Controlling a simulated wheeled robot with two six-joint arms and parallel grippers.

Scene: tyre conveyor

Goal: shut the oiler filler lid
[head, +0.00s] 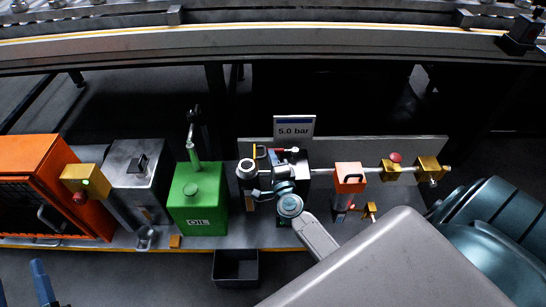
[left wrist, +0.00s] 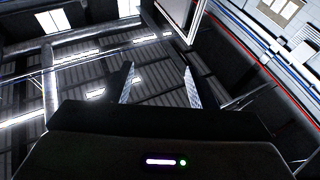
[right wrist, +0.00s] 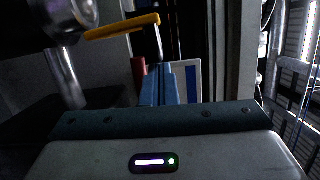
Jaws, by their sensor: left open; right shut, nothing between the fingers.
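An air-line unit (head: 247,172) with a round silver cap stands left of the pressure sign in the head view. I cannot make out for certain which part is the oiler filler lid. My left gripper (left wrist: 158,84) is open and empty, pointing towards the ceiling.
A green oil can (head: 198,205) and a grey metal box (head: 138,180) stand to the left. An orange block (head: 350,178) sits on the pipe at the right. The 5.0 bar sign (head: 294,128) stands behind. A black bin (head: 236,268) hangs at the front edge.

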